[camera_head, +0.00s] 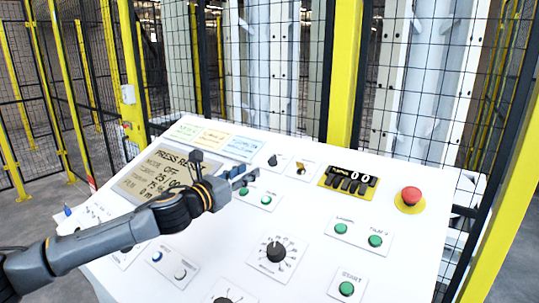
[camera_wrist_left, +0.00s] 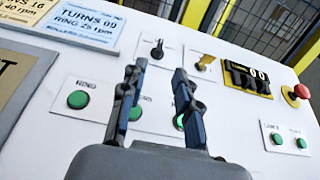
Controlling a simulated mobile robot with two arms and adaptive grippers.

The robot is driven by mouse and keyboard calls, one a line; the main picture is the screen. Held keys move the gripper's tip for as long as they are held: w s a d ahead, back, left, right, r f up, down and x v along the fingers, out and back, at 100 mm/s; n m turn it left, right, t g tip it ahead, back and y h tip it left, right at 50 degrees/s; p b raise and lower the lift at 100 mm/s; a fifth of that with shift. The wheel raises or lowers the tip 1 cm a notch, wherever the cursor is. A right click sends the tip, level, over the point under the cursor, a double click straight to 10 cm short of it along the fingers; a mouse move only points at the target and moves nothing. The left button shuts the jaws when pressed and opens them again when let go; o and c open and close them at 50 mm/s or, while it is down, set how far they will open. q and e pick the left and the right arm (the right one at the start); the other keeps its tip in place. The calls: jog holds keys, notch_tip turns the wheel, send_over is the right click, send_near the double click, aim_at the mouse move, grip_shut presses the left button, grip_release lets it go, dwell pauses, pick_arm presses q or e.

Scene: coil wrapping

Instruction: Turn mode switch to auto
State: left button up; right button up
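A small black rotary switch (camera_head: 272,160), likely the mode switch, sits in the upper middle of the sloped white panel; its label is too small to read. It also shows in the left wrist view (camera_wrist_left: 157,48), beyond and between the fingertips, its handle roughly upright. My left gripper (camera_head: 240,175) is above the panel, just left of and nearer than this switch. In the left wrist view the gripper (camera_wrist_left: 157,78) has its two fingers apart, with nothing between them. The display (camera_head: 150,180), partly hidden by my left arm, reads MODE OFF. My right gripper is not in view.
Right of the switch are a yellow key switch (camera_head: 300,168), a black counter (camera_head: 348,180) and a red emergency button (camera_head: 411,196). Green buttons (camera_head: 266,200) lie below the gripper. A large dial (camera_head: 275,251) is nearer. Yellow-framed mesh fencing stands behind the panel.

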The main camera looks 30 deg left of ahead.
aim_at(269, 161)
pick_arm(q)
jog(key=w+p, duration=0.1)
jog(key=w, duration=0.2)
jog(key=w+d+p, duration=0.1)
jog(key=w, duration=0.2)
jog(key=w+p, duration=0.1)
jog(key=w, duration=0.2)
jog(key=shift+w+d, duration=0.1)
jog(key=shift+d, duration=0.05)
jog(key=shift+w, duration=0.55)
jog(key=shift+w+d, duration=0.1)
jog(key=shift+w, duration=0.05)
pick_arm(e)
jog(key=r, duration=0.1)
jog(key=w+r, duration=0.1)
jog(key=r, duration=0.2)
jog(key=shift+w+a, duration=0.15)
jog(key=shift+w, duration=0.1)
pick_arm(q)
grip_shut()
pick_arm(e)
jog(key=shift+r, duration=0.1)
